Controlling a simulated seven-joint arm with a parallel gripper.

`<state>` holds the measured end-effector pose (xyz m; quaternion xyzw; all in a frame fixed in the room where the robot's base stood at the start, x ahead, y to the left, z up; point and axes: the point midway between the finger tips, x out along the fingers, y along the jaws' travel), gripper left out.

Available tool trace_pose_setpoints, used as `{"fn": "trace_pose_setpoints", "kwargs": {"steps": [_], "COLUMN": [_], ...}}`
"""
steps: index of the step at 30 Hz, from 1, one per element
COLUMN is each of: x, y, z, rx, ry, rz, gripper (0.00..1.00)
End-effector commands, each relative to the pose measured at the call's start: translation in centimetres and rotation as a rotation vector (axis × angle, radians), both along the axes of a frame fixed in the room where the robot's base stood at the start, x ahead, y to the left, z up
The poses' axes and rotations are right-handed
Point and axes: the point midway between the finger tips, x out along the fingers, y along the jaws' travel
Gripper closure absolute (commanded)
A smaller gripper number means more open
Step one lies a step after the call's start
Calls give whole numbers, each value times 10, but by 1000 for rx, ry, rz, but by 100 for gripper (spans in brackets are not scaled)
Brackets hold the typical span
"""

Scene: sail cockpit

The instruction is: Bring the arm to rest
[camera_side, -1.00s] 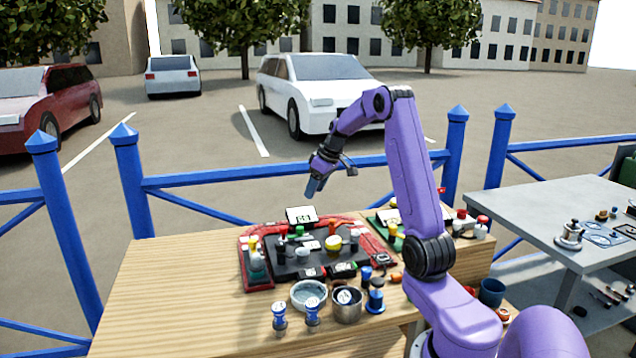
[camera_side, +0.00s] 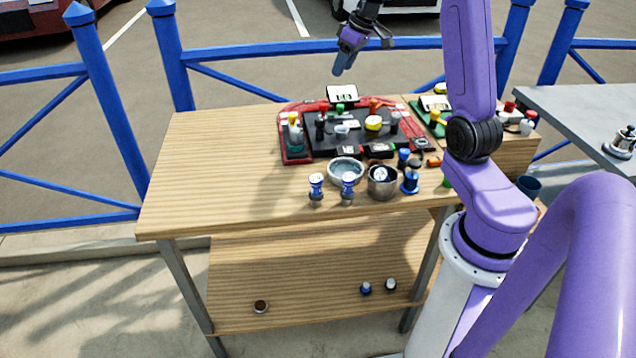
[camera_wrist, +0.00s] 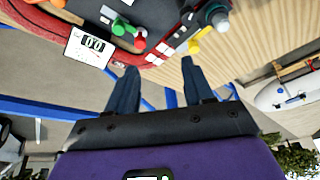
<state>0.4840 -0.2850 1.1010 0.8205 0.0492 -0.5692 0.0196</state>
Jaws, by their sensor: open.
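My gripper (camera_side: 343,62) is at the top of the side view, raised above the far edge of the wooden table (camera_side: 215,185), with its fingers pointing down. In the wrist view its two dark fingers (camera_wrist: 158,75) are spread apart with nothing between them. It is clear of the red-rimmed board (camera_side: 297,155) below it, which carries several small coloured knobs and pieces. A white display card (camera_side: 342,93) stands at the board's far side and also shows in the wrist view (camera_wrist: 88,47).
A metal pot (camera_side: 382,184), a glass bowl (camera_side: 346,171) and blue-topped pieces (camera_side: 316,187) stand at the table's front. A blue railing (camera_side: 270,50) runs behind. A grey table (camera_side: 575,110) is at the right. The table's left part is clear.

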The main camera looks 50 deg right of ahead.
Motion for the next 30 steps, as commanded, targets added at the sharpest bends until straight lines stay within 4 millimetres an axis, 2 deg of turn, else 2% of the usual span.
{"fn": "trace_pose_setpoints", "kwargs": {"steps": [1,3,8,12,15,18,22,27,30], "x": [3,2,-14,-41,-66,-95,-137,-196,-230], "y": [30,68,148,209,247,279,312,339,346], "z": [2,2,3,2,1,-1,-4,-10,-14], "rx": [4,12,16,9,0,-14,-39,-82,-111], "ry": [12,33,81,122,150,177,208,239,252], "rz": [48,104,226,332,408,482,579,705,778], "gripper": [48,48,48,48,48,48,48,48,48]}}
